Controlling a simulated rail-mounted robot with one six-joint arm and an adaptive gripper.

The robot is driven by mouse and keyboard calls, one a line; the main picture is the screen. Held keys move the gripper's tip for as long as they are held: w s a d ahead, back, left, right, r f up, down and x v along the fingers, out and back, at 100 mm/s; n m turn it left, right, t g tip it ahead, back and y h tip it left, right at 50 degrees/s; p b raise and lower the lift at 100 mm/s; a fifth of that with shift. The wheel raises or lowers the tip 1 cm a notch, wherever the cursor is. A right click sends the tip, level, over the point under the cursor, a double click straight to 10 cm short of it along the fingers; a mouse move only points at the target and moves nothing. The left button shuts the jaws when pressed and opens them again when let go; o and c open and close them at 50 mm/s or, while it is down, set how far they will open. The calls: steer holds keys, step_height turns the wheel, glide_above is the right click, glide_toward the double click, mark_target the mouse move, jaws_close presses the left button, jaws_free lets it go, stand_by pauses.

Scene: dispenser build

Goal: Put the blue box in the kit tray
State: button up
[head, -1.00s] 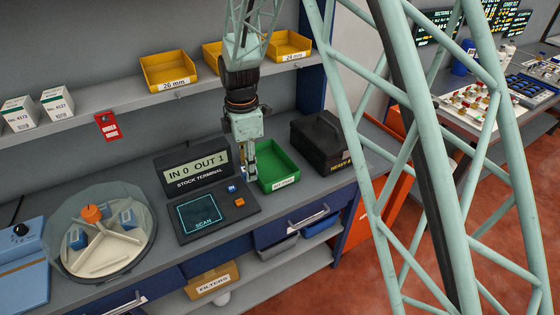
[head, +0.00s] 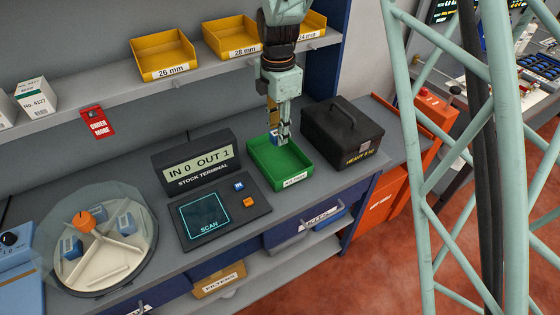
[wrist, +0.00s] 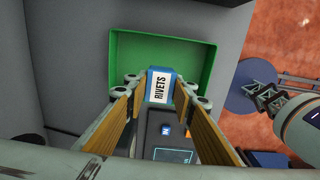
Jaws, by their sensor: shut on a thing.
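My gripper (head: 282,138) is shut on a blue box with a white label. In the wrist view the blue box (wrist: 160,86) sits between the fingertips, its label reading RIVETS. In the head view the fingers hide most of it. The green kit tray (head: 295,182) stands on the bench, right of the stock terminal. My gripper is over the tray's back part. In the wrist view the box overlaps the edge of the green tray (wrist: 195,60). I cannot tell how high the box is above the tray floor.
The stock terminal (head: 197,162) and its scan pad (head: 205,213) stand left of the tray. A black case (head: 342,133) stands close on its right. A round dispenser (head: 98,265) with blue boxes is at the left. Yellow bins (head: 162,58) line the shelf above.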

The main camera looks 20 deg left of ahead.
glide_above(278, 162)
steer(key=shift+d+f, duration=0.1)
steer(key=shift+f, duration=3.05)
steer(key=shift+f, duration=0.1)
steer(key=shift+f, duration=1.8)
steer(key=shift+f+b, duration=0.1)
steer(key=shift+b, duration=0.25)
steer(key=o, duration=0.9)
steer(key=shift+o, duration=0.2)
steer(key=shift+r+p, duration=0.4)
steer(key=shift+r, duration=5.75)
